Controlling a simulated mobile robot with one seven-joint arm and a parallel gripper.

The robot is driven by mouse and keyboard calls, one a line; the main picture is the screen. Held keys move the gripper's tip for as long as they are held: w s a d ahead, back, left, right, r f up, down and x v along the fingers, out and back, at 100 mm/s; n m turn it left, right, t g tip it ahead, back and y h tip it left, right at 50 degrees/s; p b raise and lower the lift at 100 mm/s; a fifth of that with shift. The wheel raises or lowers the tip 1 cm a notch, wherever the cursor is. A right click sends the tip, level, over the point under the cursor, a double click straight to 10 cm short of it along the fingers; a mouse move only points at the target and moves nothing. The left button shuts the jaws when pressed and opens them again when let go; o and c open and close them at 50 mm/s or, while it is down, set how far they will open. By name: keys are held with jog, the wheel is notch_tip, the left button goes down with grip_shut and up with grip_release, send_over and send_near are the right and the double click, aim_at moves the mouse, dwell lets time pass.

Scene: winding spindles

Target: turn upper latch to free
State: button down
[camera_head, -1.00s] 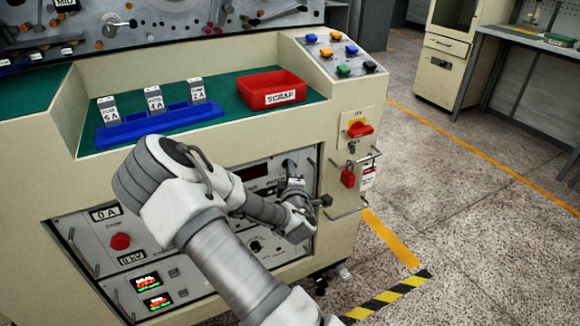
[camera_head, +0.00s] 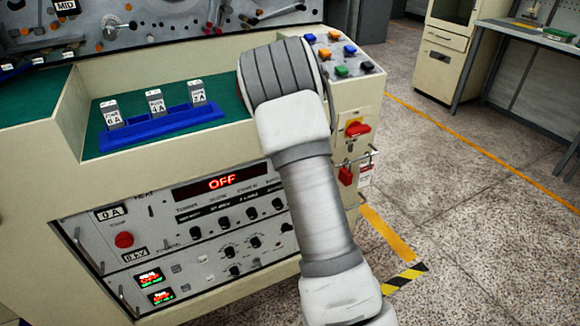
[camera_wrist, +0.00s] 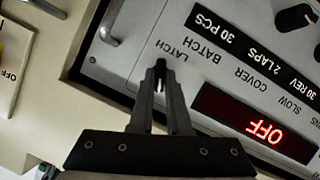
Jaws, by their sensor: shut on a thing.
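The upper latch (camera_wrist: 160,62) shows in the wrist view as a small dark piece at my fingertips, next to the printed word LATCH on the grey panel (camera_wrist: 130,50). My gripper (camera_wrist: 160,74) is shut on it, its two fingers close together around it. Most of the latch is hidden by the fingers, so I cannot tell its exact angle. In the head view my own arm hides both the gripper and the latch.
The panel's display (camera_wrist: 262,125) reads OFF in red, with black knobs (camera_head: 224,222) below it in the head view. A blue spindle rack (camera_head: 160,125), red switch (camera_head: 357,130) and red padlock (camera_head: 346,175) are nearby.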

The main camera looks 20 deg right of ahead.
jog(key=shift+d+m+y+p, duration=0.2)
jog(key=shift+m+y+p, duration=0.2)
jog(key=shift+m+y, duration=0.85)
jog(key=shift+m+h, duration=0.25)
jog(key=shift+m, duration=0.1)
jog(key=c, duration=0.9)
grip_release()
jog(key=p+v, duration=0.4)
jog(key=v, duration=1.3)
jog(key=shift+s+r, duration=0.15)
